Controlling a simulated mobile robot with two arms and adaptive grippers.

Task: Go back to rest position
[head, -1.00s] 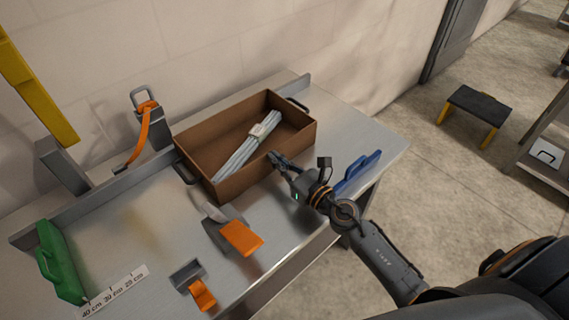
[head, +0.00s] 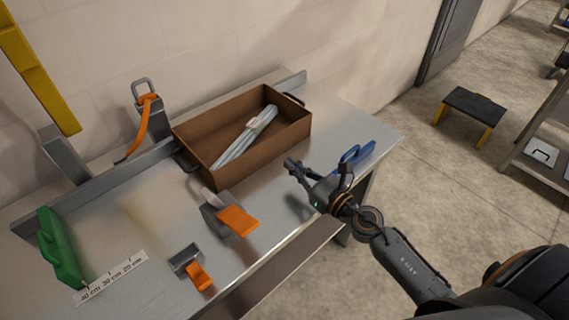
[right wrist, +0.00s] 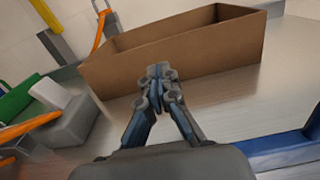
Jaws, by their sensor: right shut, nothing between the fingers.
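My right gripper (head: 291,165) is above the metal table, in front of the brown box's right part and apart from it. In the right wrist view its fingers (right wrist: 158,76) are together with nothing between them. The brown box (head: 205,166) stands on the table against the back ledge and holds a banded bundle of grey strips (head: 246,137). The box also shows in the right wrist view (right wrist: 180,55) beyond the fingers. My left gripper is in neither view.
The metal table (head: 140,232) carries two dispensers with orange parts (head: 238,221) (head: 199,277), a green-handled item (head: 60,248) at left and a blue-handled item (head: 357,153) at right, close to my right arm. A black and yellow stool (head: 474,105) stands on the floor.

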